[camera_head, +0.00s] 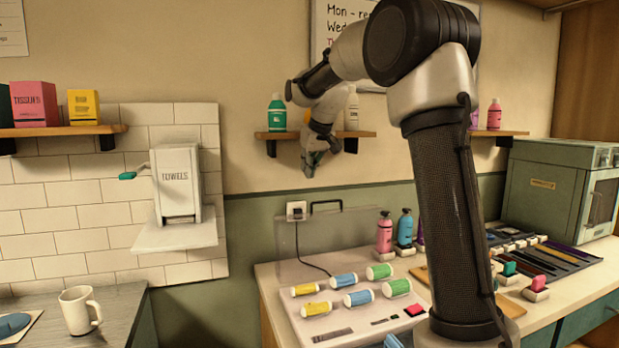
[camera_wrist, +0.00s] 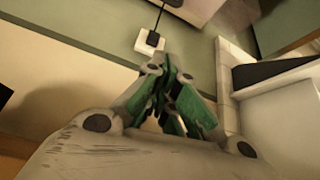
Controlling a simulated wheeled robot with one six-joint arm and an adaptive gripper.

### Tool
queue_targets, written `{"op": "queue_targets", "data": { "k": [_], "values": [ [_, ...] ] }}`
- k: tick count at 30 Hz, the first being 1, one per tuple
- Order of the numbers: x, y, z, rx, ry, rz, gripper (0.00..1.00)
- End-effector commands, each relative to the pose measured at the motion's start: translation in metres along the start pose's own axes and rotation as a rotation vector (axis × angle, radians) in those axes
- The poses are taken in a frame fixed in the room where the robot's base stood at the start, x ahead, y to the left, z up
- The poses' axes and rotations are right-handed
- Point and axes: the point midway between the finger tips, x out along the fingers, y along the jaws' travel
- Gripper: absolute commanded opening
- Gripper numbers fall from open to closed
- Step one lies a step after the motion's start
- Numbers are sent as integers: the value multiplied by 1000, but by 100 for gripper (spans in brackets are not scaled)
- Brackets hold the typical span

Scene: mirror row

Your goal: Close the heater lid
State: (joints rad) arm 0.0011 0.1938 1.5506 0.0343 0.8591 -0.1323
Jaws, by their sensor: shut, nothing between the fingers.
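The heater (camera_head: 350,325) is a pale tray on the counter holding several yellow, blue and green rollers. Its smoky see-through lid (camera_head: 345,238) stands raised behind the rollers, with a dark handle (camera_head: 326,203) on its top edge. My gripper (camera_head: 309,170) is shut and empty. It hangs in front of the wall near the small shelf, above the lid handle and apart from it. In the wrist view my gripper's green-padded fingers (camera_wrist: 170,66) meet at the tips.
A wall socket (camera_head: 297,210) with a black cord sits by the lid's left edge; it also shows in the wrist view (camera_wrist: 149,42). Pink and blue bottles (camera_head: 384,232) stand right of the lid. A shelf (camera_head: 350,134) with bottles is beside my gripper.

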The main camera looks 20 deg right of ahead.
Motion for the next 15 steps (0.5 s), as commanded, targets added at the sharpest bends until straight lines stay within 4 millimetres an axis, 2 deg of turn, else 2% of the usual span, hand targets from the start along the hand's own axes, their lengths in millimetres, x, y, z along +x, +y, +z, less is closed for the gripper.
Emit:
{"op": "queue_targets", "data": {
  "k": [12,15],
  "values": [
    [88,0,2,1,-3,-1,0],
    [76,0,19,2,0,0,0]
  ]
}}
